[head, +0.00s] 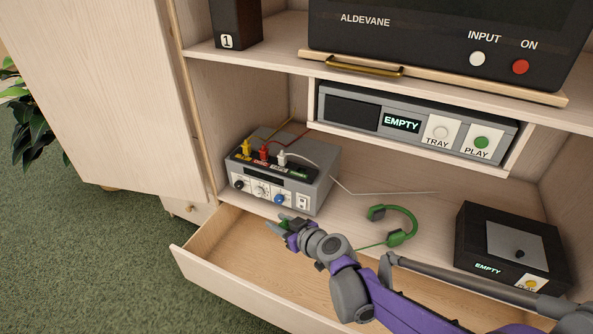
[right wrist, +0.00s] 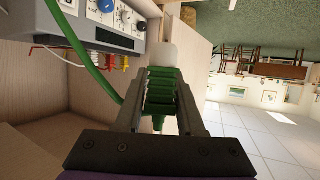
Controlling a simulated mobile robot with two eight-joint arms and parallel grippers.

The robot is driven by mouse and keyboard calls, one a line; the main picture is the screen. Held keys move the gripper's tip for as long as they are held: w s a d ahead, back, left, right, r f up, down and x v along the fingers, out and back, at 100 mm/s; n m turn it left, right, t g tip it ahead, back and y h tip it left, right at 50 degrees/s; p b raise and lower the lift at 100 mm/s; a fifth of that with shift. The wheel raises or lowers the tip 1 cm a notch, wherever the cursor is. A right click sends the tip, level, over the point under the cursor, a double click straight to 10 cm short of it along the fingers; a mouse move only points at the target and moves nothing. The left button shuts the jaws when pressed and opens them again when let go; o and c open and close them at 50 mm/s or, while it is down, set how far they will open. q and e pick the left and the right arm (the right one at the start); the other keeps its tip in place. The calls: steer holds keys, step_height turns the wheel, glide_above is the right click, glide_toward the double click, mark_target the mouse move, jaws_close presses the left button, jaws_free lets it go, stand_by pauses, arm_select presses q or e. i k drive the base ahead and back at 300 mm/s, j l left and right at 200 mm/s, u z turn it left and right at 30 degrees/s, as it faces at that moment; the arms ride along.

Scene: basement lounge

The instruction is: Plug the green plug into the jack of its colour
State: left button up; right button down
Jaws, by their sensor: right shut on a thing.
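The grey mixer box (head: 322,180) stands on the shelf at the left. Yellow (head: 246,148), red (head: 263,151) and white (head: 282,157) plugs stand upright in its top; a green label (head: 299,175) is at the right end of that row. My right gripper (head: 281,224) is shut on the green plug, in front of and below the box, over the open drawer. In the right wrist view the green plug (right wrist: 160,92) lies between the fingers, with a pale tip (right wrist: 167,55) pointing away; its green cable (right wrist: 80,50) runs off at the left. My left gripper is out of view.
A green headset (head: 408,232) lies on the shelf, right of the gripper. The drawer (head: 215,245) is pulled out beneath. A black box (head: 480,225) stands at the right. A grey player (head: 350,110) and the upper shelf (head: 240,58) hang above.

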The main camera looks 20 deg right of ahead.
mark_target(301, 173)
steer(key=i+j+z, duration=0.25)
steer(key=i+j, duration=0.7)
steer(key=i+l, duration=0.05)
steer(key=i, duration=0.05)
